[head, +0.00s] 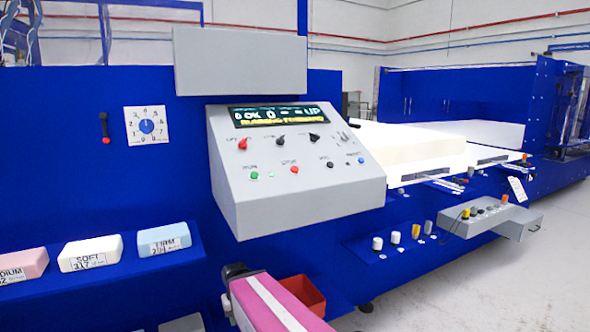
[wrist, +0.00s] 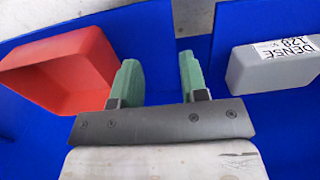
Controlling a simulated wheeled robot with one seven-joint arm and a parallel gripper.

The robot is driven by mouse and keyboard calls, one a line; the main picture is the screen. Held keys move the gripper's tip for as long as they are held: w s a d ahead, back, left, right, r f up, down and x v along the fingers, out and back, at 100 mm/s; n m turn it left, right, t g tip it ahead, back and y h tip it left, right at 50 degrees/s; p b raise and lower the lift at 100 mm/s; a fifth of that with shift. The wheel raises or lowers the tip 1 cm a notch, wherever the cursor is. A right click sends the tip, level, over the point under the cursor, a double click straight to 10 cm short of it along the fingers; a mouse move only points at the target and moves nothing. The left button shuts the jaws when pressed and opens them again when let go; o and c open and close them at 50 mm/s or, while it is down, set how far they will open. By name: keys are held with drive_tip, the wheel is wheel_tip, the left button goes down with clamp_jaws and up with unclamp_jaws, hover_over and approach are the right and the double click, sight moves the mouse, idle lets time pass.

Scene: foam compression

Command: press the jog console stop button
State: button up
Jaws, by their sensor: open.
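A grey sloped console (head: 300,185) with a lit display (head: 280,115) stands at the centre of the head view. On its lower row are a green button (head: 254,175), a red button (head: 294,170), a dark one and a blue one; the small labels are hard to read. A smaller grey control box (head: 492,216) with several knobs is at the right; I cannot tell which of the two is the jog console. My gripper (wrist: 158,80) is open and empty in the wrist view, its green-padded fingers apart. No stop button shows in the wrist view.
A red bin (head: 299,293) is below the console; it also shows left of my gripper in the wrist view (wrist: 62,72). A grey DENSE block (wrist: 275,65) lies to the right there. Labelled foam blocks (head: 90,252) line the left shelf. White foam (head: 405,145) lies behind the console.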

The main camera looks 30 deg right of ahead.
clamp_jaws()
idle(1.5)
